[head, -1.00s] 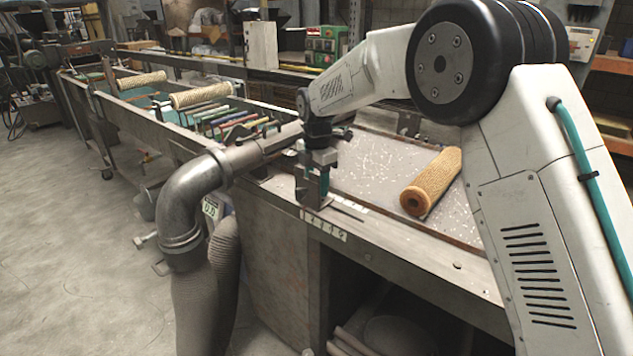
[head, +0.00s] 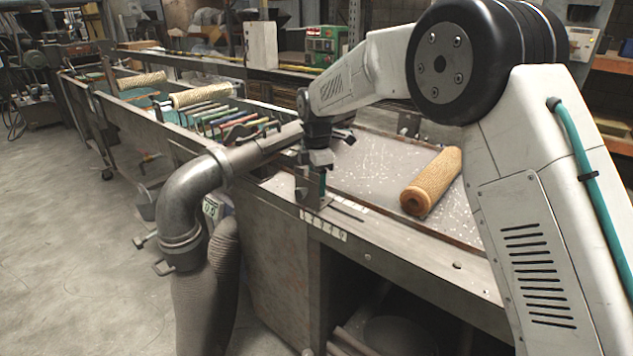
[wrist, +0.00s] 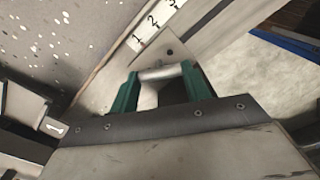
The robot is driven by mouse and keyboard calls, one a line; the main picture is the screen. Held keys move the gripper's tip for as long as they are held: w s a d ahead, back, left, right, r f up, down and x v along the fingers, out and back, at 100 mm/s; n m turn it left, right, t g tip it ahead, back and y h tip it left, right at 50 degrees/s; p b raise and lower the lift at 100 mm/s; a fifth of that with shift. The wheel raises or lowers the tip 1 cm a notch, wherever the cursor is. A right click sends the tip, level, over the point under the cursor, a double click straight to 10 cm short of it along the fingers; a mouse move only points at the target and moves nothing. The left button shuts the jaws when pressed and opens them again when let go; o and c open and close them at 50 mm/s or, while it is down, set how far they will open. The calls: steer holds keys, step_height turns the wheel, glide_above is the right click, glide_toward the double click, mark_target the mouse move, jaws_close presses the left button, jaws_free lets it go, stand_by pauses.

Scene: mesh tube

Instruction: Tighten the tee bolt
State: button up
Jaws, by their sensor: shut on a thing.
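My gripper (head: 323,184) points down at the near edge of the bench, beside the numbered strip. In the wrist view its two green fingers (wrist: 160,88) are shut on a short, pale metal bar, which looks like the handle of the tee bolt (wrist: 163,73). The bar lies crosswise between the fingertips. The shank below it is mostly hidden by the gripper. In the head view the wrist and fingers cover the bolt, and I cannot tell how far it is screwed in. A metal bracket (head: 309,196) stands right at the fingers.
A thick metal elbow pipe (head: 192,190) with a mesh hose (head: 205,295) is close on the left. A tan mesh tube (head: 432,182) lies on the speckled bench top to the right. Several coloured bars (head: 230,122) line the trough behind. The floor at left is open.

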steer(key=o, duration=1)
